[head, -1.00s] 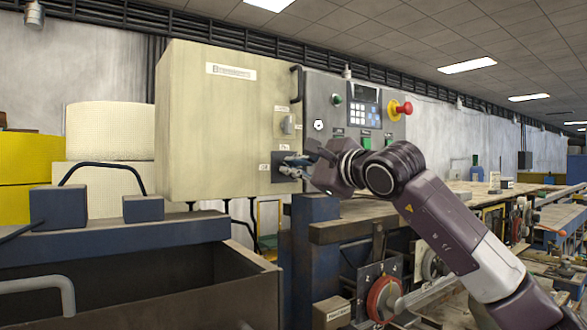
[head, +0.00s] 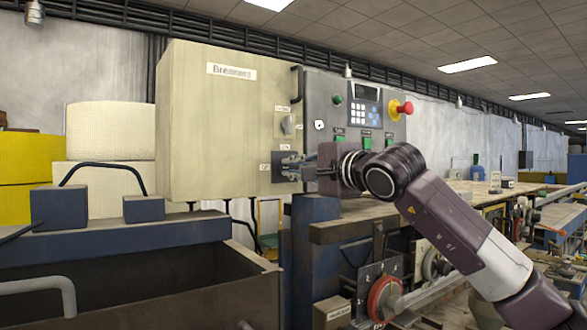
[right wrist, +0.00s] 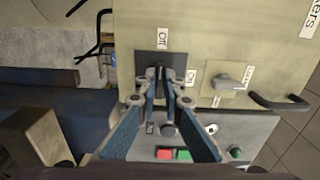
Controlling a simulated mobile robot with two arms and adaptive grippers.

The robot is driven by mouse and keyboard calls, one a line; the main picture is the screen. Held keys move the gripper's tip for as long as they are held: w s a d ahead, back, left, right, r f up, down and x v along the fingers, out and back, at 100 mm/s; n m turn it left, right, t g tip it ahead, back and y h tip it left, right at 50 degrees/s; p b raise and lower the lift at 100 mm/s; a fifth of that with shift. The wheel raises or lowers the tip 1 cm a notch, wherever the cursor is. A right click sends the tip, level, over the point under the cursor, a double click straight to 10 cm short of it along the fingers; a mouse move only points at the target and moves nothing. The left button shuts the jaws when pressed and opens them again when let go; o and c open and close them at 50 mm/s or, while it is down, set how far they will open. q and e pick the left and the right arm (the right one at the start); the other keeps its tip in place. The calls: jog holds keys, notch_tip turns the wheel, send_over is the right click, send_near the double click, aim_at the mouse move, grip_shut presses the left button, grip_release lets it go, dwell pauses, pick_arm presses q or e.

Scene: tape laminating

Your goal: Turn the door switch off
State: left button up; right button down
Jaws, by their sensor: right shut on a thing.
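The door switch (head: 278,173) is a dark square plate low on the right part of the beige cabinet front. In the right wrist view the switch plate (right wrist: 146,63) has an "Off" label (right wrist: 163,34) above it and an "On" label (right wrist: 191,77) to its right. My right gripper (head: 292,163) is at the switch, and its fingers (right wrist: 160,76) are shut on the switch handle in front of the plate. The fingers mostly hide the handle, so its exact angle is hard to tell. My left gripper is not in view.
The beige cabinet (head: 215,120) has another grey knob (head: 288,125) above the switch and a black handle (head: 296,84) at its right edge. A grey control panel (head: 326,100) with a red emergency button (head: 401,108) adjoins it.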

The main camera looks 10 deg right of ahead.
dwell(0.3)
jog(key=c, duration=2.1)
grip_release()
jog(key=shift+s, duration=0.1)
jog(key=v, duration=1.1)
jog(key=shift+s+d+f, duration=0.1)
jog(key=shift+s, duration=0.3)
